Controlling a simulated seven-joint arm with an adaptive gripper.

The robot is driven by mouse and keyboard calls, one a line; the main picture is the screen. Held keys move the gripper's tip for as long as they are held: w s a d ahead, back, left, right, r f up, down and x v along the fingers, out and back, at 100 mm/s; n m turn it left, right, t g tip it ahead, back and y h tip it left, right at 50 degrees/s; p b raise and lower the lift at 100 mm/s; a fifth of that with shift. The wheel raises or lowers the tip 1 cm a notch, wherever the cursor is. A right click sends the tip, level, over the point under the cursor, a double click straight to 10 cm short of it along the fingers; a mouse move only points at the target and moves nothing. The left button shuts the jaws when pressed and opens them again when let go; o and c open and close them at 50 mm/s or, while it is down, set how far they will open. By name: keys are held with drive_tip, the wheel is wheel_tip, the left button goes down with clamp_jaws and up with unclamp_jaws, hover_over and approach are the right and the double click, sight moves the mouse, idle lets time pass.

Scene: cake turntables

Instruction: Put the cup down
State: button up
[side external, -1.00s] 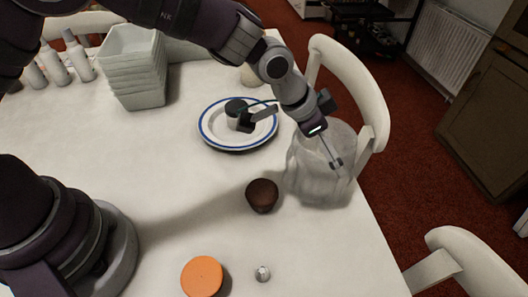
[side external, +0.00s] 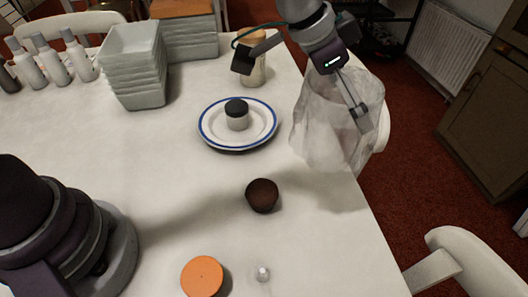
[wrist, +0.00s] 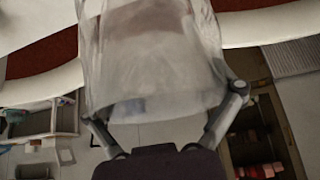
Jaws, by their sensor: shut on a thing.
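A large, see-through, greyish cup (side external: 325,130) is held at the right edge of the table, beside the plate. My gripper (side external: 350,108) is shut on it; one finger shows against its right side. In the wrist view the cup (wrist: 155,70) fills the space between the two widely spread fingers of my gripper (wrist: 162,105). The cup appears raised off the tabletop, but its exact height is hard to tell. The far finger is hidden in the side view.
A blue-rimmed plate (side external: 212,135) bears a small dark-topped jar (side external: 237,118). A brown cupcake (side external: 262,195), an orange disc (side external: 202,277) and a small silvery piece (side external: 262,273) lie nearer. Stacked tubs (side external: 135,70) stand behind. Table between plate and cupcake is bare.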

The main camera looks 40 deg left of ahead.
drive_tip(key=s+d+m+g+h, duration=0.15)
drive_tip(key=s+d+m, duration=0.25)
drive_tip(key=s+d, duration=0.55)
wheel_tip(320, 180, down, 10)
drive_tip(key=s+a, duration=0.1)
drive_tip(key=shift+s+a+r+g, duration=0.15)
drive_tip(key=shift+a+r+g, duration=0.1)
drive_tip(key=shift+a+g, duration=0.1)
drive_tip(key=shift+f, duration=0.15)
drive_tip(key=o, duration=0.9)
